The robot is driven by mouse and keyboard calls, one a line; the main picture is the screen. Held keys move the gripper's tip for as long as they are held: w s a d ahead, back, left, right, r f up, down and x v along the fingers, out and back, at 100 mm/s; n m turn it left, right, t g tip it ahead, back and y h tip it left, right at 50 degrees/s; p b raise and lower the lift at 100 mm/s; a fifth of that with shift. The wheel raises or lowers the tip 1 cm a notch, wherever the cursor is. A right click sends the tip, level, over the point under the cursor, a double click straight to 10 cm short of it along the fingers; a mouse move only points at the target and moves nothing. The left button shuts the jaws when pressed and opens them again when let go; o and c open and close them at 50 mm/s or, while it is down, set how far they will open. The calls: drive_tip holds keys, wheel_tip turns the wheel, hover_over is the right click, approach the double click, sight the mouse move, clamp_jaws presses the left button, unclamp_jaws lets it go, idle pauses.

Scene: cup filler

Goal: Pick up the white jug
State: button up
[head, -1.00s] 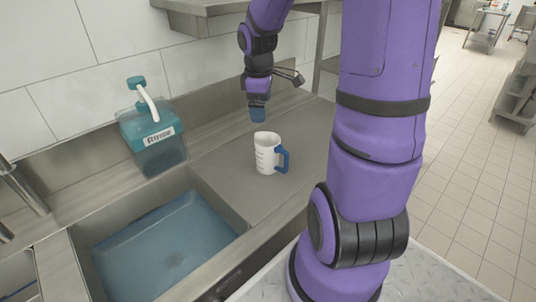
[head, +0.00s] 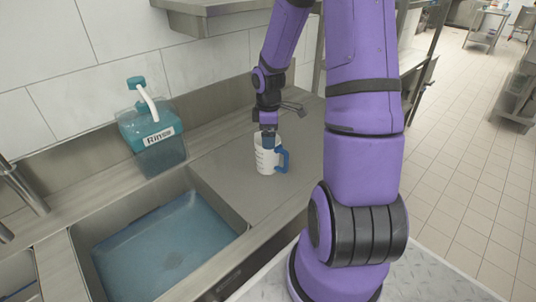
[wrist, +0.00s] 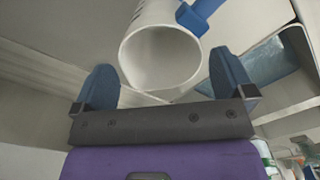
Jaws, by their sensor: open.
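The white jug (head: 265,161) stands upright on the steel counter beside the sink, with its blue handle (head: 283,159) to the right. My gripper (head: 269,139) is above the jug, its fingers overlapping the jug's rim in the head view. In the wrist view the jug's open mouth (wrist: 160,58) lies just beyond my gripper (wrist: 168,85), between the lines of its two blue fingers. The fingers are spread wide, one on each side of the rim. The handle is at the top in that view. I cannot tell whether a finger touches the jug.
A sink (head: 240,222) with blue liquid lies left of the jug. A teal pump bottle (head: 158,152) stands at the back left against the tiled wall. A steel shelf (head: 205,18) hangs above. The counter (head: 222,172) around the jug is clear.

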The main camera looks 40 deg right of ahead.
sight(272, 157)
drive_tip(key=shift+f, duration=2.55)
drive_tip(key=c, duration=0.7)
drive_tip(key=shift+o, duration=0.2)
drive_tip(key=shift+w+r, duration=0.1)
